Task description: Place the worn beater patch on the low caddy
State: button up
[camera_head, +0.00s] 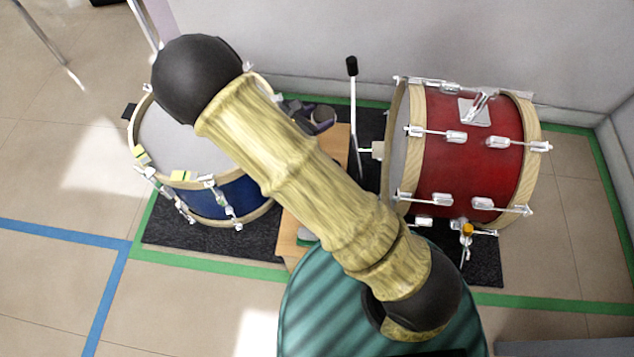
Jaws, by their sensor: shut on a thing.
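My gripper (318,124) shows only in part beyond my arm, as dark, purplish pieces between the two drums. It is shut on a small, round, grey-brown piece (323,114), which looks like the worn beater patch. The patch is small here and its surface detail cannot be made out. Below it is a light wooden surface (288,240), which looks like the low caddy. My arm covers its middle, so its shape and what lies on it are mostly hidden. I cannot tell the height between patch and wood.
A blue drum (222,197) stands at left and a red bass drum (470,150) at right, on dark mats (190,238). A pedal beater (352,68) rises beside the red drum. A striped green round seat (312,310) is in front. A wall runs behind.

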notch_tip(320, 180, down, 6)
jog(key=b, duration=0.4)
jog(key=shift+f, duration=0.1)
jog(key=shift+f, duration=0.15)
notch_tip(320, 180, down, 4)
jog(key=b, duration=0.2)
jog(key=shift+b, duration=0.4)
jog(key=shift+r, duration=0.25)
jog(key=o, duration=1)
jog(key=shift+f, duration=0.1)
jog(key=shift+c, duration=0.2)
